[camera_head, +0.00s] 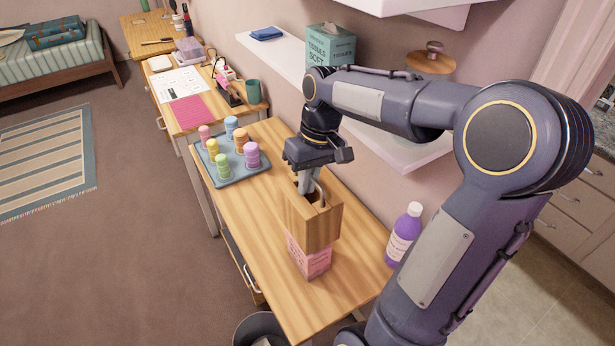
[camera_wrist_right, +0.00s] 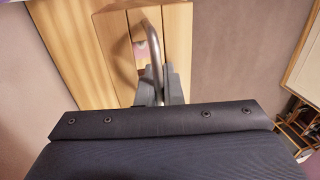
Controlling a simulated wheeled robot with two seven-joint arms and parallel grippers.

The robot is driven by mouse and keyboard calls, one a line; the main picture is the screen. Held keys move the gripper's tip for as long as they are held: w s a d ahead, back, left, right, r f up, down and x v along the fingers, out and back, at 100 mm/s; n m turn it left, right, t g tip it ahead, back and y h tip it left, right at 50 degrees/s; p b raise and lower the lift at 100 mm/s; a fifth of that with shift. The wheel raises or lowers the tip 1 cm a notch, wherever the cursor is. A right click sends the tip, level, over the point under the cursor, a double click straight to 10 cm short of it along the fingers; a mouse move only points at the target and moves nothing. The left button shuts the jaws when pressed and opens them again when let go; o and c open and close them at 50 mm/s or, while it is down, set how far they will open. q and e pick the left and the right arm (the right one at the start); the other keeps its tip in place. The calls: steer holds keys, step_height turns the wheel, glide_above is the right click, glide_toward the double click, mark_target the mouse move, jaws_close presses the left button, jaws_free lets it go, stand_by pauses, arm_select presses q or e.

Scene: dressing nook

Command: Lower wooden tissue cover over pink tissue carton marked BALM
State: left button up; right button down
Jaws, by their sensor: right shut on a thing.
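The wooden tissue cover (camera_head: 309,222) is upright over the pink tissue carton (camera_head: 309,260) on the wooden table. The carton's lower part shows below the cover's bottom edge; its top is hidden, so I cannot tell how far the cover surrounds it. My right gripper (camera_head: 308,183) is shut on the cover's metal loop handle, above the cover. In the right wrist view, the fingers (camera_wrist_right: 160,88) grip the curved handle (camera_wrist_right: 153,45) over the cover's top (camera_wrist_right: 176,35), and something pale shows in its opening. My left gripper is not in view.
A blue-grey tray (camera_head: 232,180) with several coloured jars sits farther back on the table (camera_head: 265,245). A purple bottle (camera_head: 404,235) stands right of the carton. A teal tissue box (camera_head: 330,46) is on the wall shelf (camera_head: 280,55). A bin (camera_head: 262,328) stands below the table's front edge.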

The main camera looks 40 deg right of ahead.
steer(key=shift+f, duration=0.15)
steer(key=shift+f+b, duration=0.35)
steer(key=shift+b, duration=0.05)
steer(key=shift+f+b, duration=5.1)
steer(key=shift+f, duration=2.15)
steer(key=c, duration=1.5)
jaws_free()
step_height(320, 180, up, 8)
steer(key=d+p, duration=0.1)
steer(key=shift+d, duration=0.3)
steer(key=shift+s, duration=0.1)
